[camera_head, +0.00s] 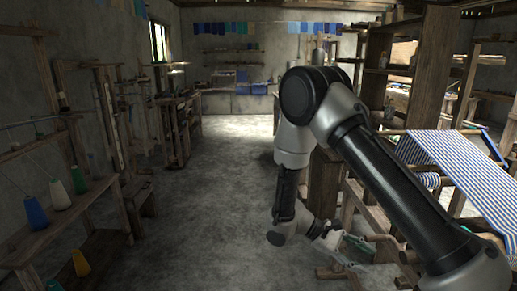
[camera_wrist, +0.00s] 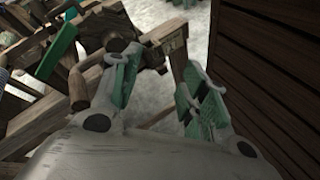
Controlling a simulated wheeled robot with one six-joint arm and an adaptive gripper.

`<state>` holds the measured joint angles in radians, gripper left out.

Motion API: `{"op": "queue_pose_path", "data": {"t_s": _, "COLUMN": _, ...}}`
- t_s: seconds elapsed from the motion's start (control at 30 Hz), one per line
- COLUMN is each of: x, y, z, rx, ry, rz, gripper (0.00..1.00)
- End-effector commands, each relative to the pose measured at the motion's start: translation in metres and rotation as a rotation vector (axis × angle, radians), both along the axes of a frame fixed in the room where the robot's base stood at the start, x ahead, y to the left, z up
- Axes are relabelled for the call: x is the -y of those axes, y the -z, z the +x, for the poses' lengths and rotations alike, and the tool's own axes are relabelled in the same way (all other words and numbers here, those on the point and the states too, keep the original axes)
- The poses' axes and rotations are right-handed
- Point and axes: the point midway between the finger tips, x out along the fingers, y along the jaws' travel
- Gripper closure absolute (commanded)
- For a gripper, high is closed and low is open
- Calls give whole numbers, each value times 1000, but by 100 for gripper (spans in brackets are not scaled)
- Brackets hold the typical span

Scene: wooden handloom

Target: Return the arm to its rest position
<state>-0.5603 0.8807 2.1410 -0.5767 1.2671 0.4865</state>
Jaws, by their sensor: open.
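My arm reaches across the right half of the head view, bent at a high elbow with the forearm hanging down. My gripper (camera_head: 335,240) is low, near the wooden frame at the right. In the wrist view my gripper (camera_wrist: 158,88) is open and empty, with green pads on both fingers. Wooden beams and pegs lie beyond and to the left of the fingers. A dark wooden panel (camera_wrist: 275,60) stands close on the right of the fingers.
The wooden loom with blue-and-white striped cloth (camera_head: 455,165) stands at the right, partly behind my arm. A rack with thread cones (camera_head: 58,195) stands at the left. The concrete floor (camera_head: 215,200) between them is clear. Shelves and a blue bin (camera_head: 259,88) are at the back.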

Motion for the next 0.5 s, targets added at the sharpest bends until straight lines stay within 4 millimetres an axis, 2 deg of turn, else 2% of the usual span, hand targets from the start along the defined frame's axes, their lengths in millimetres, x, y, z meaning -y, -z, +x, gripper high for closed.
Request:
{"op": "queue_pose_path", "data": {"t_s": 0.03, "x": 1, "y": -15, "z": -5, "rx": 7, "ry": 33, "rz": 63, "gripper": 56}}
{"op": "queue_pose_path", "data": {"t_s": 0.27, "x": 7, "y": -84, "z": -35, "rx": 95, "ry": 174, "rz": 407, "gripper": 56}}
{"op": "queue_pose_path", "data": {"t_s": 0.5, "x": 16, "y": -152, "z": -66, "rx": 320, "ry": 263, "rz": 717, "gripper": 56}}
